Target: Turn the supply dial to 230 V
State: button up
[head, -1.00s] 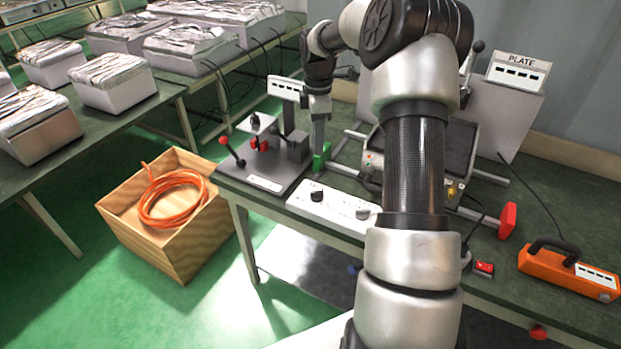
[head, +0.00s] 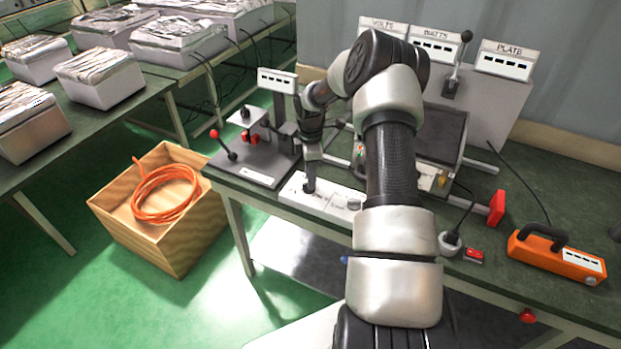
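A white panel (head: 328,203) with two dark dials lies along the front edge of the workbench; its print is too small to read, so I cannot tell the supply dial or its setting by label. My gripper (head: 309,184) points down at the left part of this panel. Its tips are at the left dial, which they mostly hide, and I cannot tell whether they touch it or are closed. The right dial (head: 354,203) is visible beside my forearm and apart from the gripper.
A grey base with a red-knobbed lever (head: 214,134) stands just left of the panel. VOLTS, WATTS and PLATE displays (head: 506,61) stand behind. An orange handled box (head: 556,257) and a red switch (head: 473,256) are on the right. A crate with orange cable (head: 205,232) stands on the floor.

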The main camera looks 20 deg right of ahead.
jog(key=shift+f, duration=0.8)
grip_shut()
